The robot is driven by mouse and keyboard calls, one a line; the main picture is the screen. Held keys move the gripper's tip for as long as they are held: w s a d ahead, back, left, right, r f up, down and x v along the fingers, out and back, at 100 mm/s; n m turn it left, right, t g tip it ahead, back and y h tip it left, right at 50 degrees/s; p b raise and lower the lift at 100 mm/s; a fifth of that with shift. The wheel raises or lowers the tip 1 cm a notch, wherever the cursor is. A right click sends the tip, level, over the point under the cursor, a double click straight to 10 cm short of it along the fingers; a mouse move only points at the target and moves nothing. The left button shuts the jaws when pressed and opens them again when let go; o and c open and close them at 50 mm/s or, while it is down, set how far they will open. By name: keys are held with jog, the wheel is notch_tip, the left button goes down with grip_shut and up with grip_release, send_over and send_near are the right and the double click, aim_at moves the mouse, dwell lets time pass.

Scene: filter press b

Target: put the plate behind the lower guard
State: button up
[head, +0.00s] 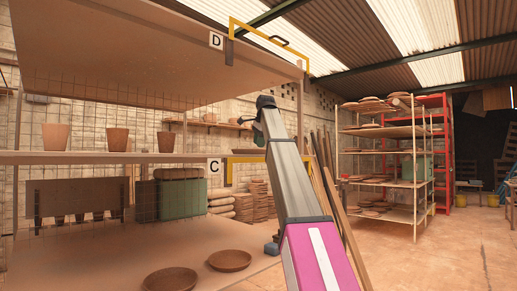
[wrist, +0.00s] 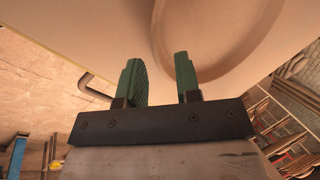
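A round brown plate (head: 250,151) shows as a thin dark disc at the right end of the shelf marked C. In the wrist view a pale round plate (wrist: 218,28) fills the upper middle. The lower guard (head: 228,172) is a yellow frame by the C sign, partly hidden behind my arm. My gripper (head: 258,138) points down just above the plate by the guard, small and partly hidden. In the wrist view its two green fingers (wrist: 164,75) are apart with nothing clearly held. The plate's rim passes between them in the picture; I cannot tell if they touch it.
An upper yellow guard (head: 268,27) with a dark handle stands by the D sign. Two brown dishes (head: 230,260) lie on the bottom shelf. Terracotta pots (head: 117,139) stand on the middle shelf at left. A dark bent handle (wrist: 93,86) is left of my fingers. Open floor is at right.

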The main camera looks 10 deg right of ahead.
jog(key=v, duration=0.9)
dwell(0.9)
